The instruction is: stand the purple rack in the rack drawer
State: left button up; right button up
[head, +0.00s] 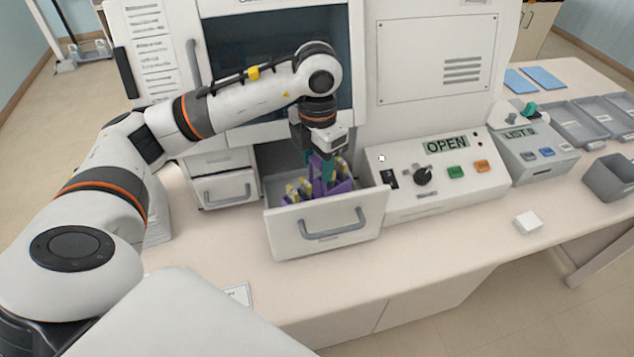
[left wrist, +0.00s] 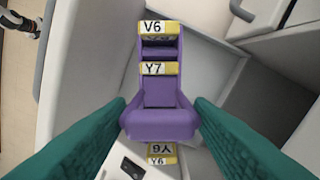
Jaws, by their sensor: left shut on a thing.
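The purple rack (head: 343,186) is inside the open rack drawer (head: 283,240), holding slides with yellow label ends. My left gripper (head: 328,168) reaches down into the drawer from above, its teal fingers on the rack. In the left wrist view the rack (left wrist: 160,125) lies between the two teal fingers, which are shut on its purple upper part. Labels V6, Y7 and Y6 can be read there. The rack's base is hidden, so I cannot tell whether it touches the drawer floor. My right gripper is not in view.
A closed drawer (head: 229,190) is at left of the open one. A control panel (head: 438,188) reading OPEN stands close at right. A small white block (head: 527,222) and grey trays (head: 580,119) are farther right. The bench front (head: 240,270) is mostly clear.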

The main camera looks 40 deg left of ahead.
aim_at(318, 188)
pick_arm(q)
jog(key=shift+f+b, duration=1.2)
jog(key=shift+f, duration=1.1)
jog(key=shift+f, duration=0.15)
jog(key=o, duration=1.3)
notch_tip(318, 188, up, 12)
jog(key=p, duration=0.7)
